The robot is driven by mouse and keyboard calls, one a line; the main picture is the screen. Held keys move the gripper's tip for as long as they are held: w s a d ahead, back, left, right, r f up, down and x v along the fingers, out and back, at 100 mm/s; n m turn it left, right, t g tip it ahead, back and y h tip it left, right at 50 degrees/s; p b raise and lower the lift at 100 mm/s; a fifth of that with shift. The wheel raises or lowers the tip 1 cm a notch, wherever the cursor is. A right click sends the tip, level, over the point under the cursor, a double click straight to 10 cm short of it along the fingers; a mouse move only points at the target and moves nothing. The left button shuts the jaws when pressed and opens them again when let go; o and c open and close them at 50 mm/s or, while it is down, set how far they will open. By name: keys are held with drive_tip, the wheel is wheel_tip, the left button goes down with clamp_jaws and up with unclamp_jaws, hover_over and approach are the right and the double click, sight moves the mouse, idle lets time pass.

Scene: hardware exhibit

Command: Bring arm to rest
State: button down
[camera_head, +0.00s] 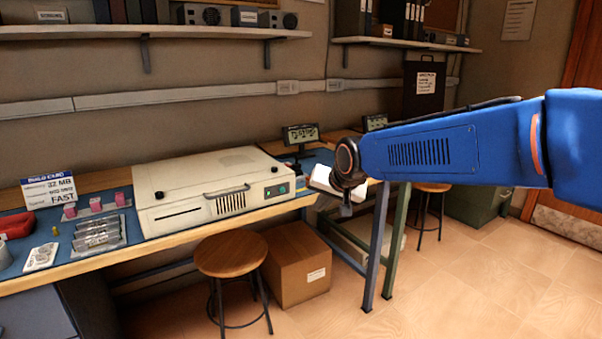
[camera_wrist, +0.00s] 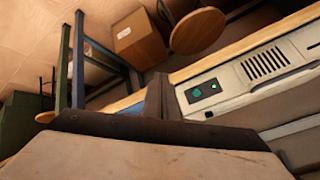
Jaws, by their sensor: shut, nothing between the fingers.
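My blue arm (camera_head: 430,150) reaches in from the right edge in the head view, stretched out level above the floor. My gripper (camera_head: 346,209) hangs at its left end, in front of the gap between two workbenches and to the right of the cream machine. In the wrist view my gripper (camera_wrist: 158,95) shows its fingers closed together with nothing between them. No held object shows in either view.
The cream machine (camera_head: 205,188) stands on the near bench, beside several grey modules (camera_head: 98,235) and a sign (camera_head: 48,190). A stool (camera_head: 231,254) and cardboard box (camera_head: 297,264) stand below. Shelves (camera_head: 150,33) line the wall. Floor at lower right is clear.

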drive_tip(key=s+d+f+g+h, duration=0.1)
drive_tip(key=s+d+f, duration=0.2)
drive_tip(key=s+d, duration=0.5)
drive_tip(key=s+d+f+n+g+h, duration=0.1)
drive_tip(key=s+d+f, duration=0.2)
drive_tip(key=s+d, duration=0.6)
drive_tip(key=s+d+f+h, duration=0.1)
drive_tip(key=s+d+f, duration=0.3)
drive_tip(key=s, duration=1.3)
drive_tip(key=d, duration=0.4)
drive_tip(key=shift+s+d+n+g+h, duration=0.25)
drive_tip(key=shift+n+g+h, duration=0.05)
drive_tip(key=shift+g, duration=0.1)
